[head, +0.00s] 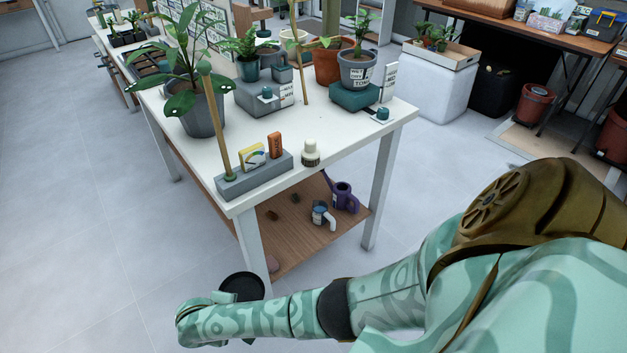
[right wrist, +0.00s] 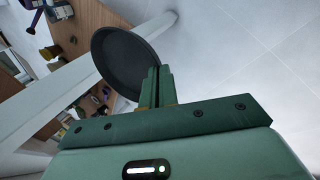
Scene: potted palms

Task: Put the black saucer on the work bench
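The black saucer (head: 241,285) is in front of the bench's near corner, below the level of its top, partly hidden by my right forearm in the head view. In the right wrist view the saucer (right wrist: 122,62) is tilted, and my right gripper (right wrist: 158,84) is shut on its rim. The right gripper is hidden in the head view. The work bench (head: 345,143) has a white top, white legs and a wooden lower shelf. My left gripper is in neither view.
On the bench's near end stand a grey block (head: 254,177) with a stake and meters and a cream bottle (head: 310,153). Potted plants, including a large grey pot (head: 202,115), stand farther back. The lower shelf holds a purple watering can (head: 344,196). Bare top lies centrally.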

